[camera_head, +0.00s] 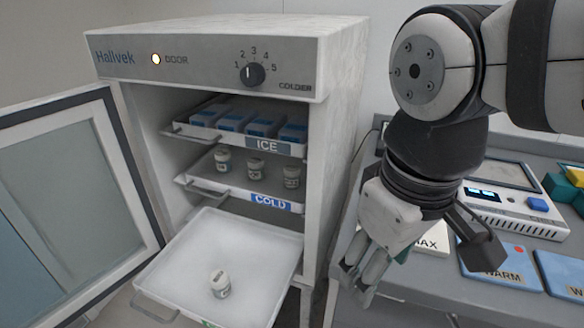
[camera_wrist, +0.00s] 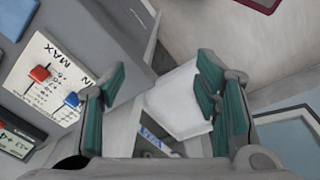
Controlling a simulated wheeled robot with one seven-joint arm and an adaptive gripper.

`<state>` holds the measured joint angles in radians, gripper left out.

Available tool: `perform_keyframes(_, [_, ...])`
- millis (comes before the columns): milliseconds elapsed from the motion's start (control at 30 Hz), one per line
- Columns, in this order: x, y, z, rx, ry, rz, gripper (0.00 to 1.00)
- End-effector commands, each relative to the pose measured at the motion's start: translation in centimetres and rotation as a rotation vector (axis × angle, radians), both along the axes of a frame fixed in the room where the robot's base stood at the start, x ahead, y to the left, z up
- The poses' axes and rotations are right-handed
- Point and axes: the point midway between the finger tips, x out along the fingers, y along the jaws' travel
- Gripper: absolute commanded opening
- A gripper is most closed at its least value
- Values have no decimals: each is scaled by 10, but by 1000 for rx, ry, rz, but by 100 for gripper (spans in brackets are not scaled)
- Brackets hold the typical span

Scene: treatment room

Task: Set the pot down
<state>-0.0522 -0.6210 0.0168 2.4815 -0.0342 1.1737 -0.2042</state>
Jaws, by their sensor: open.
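A small white pot (camera_head: 220,285) with a dark-marked label stands upright on the pulled-out bottom tray (camera_head: 255,240) of the fridge. Three similar pots, one of them (camera_head: 255,168), stand on the middle shelf marked COLD (camera_head: 183,180). My gripper (camera_head: 358,282) is to the right of the fridge, by the counter's near edge, apart from all the pots. Its teal-padded fingers are spread with nothing between them in the wrist view (camera_wrist: 163,92). The pot on the bottom tray cannot be made out in the wrist view.
The fridge (camera_head: 345,80) has its door (camera_head: 75,200) swung open to the left. Blue ice packs (camera_head: 264,124) fill the ICE shelf. On the right, the counter (camera_head: 415,290) holds a device (camera_head: 505,205), a MAX card and blue WARM pads (camera_head: 500,268). The bottom tray has free room around its pot.

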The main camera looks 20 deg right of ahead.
Motion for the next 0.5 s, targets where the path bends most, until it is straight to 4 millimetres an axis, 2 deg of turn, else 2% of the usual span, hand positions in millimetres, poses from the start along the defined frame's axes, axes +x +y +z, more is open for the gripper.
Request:
perform_keyframes(100, [-27,-4,-3,40,-16,-167,57])
perform_keyframes(200, [-38,-5,-6,60,-20,-248,57])
perform_keyframes(500, [-44,-6,-8,70,-19,-289,57])
